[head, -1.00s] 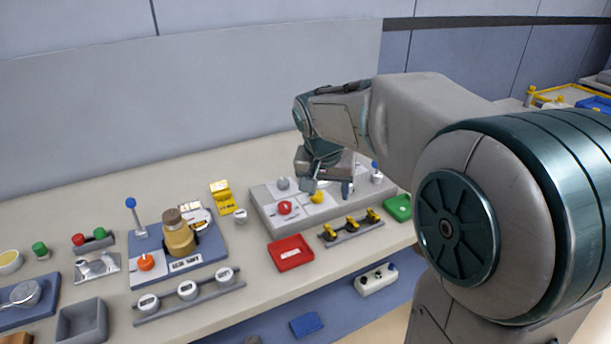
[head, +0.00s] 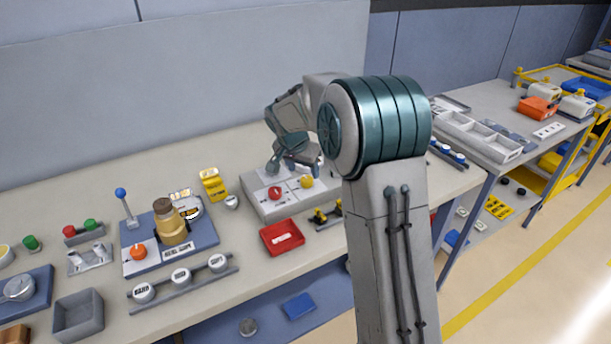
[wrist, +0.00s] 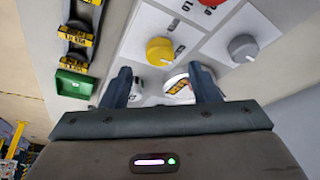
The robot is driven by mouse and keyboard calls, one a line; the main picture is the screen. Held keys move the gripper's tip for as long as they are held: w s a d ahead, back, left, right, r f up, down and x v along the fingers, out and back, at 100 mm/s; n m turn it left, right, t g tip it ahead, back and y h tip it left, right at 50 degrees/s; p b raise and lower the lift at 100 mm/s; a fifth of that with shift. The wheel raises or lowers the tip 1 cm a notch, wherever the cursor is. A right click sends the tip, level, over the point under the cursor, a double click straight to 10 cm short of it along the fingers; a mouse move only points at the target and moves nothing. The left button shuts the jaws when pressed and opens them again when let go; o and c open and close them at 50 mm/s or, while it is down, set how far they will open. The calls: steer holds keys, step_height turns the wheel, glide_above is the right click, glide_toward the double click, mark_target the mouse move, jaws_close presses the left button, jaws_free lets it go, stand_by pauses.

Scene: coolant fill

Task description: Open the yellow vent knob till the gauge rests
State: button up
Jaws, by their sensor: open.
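The yellow vent knob (wrist: 160,51) sits on a white plate of the grey panel, also seen in the head view (head: 307,182). My gripper (wrist: 160,76) is open and empty; in the wrist view the knob lies just past its fingertips, not between them. In the head view my gripper (head: 292,167) hangs tilted over the back of the panel, behind the knob. A round gauge (wrist: 179,83) with a yellow and black mark shows between the fingers, partly hidden by one finger. Its reading cannot be made out.
A red knob (wrist: 211,3) and a grey knob (wrist: 243,48) flank the yellow one. A green tray (wrist: 74,83) and yellow-tagged parts (wrist: 77,38) lie beside the panel. A red tray (head: 282,237) stands in front. My arm hides the panel's right side in the head view.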

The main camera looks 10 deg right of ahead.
mark_target(306, 179)
steer(key=x, duration=0.5)
steer(key=c, duration=1)
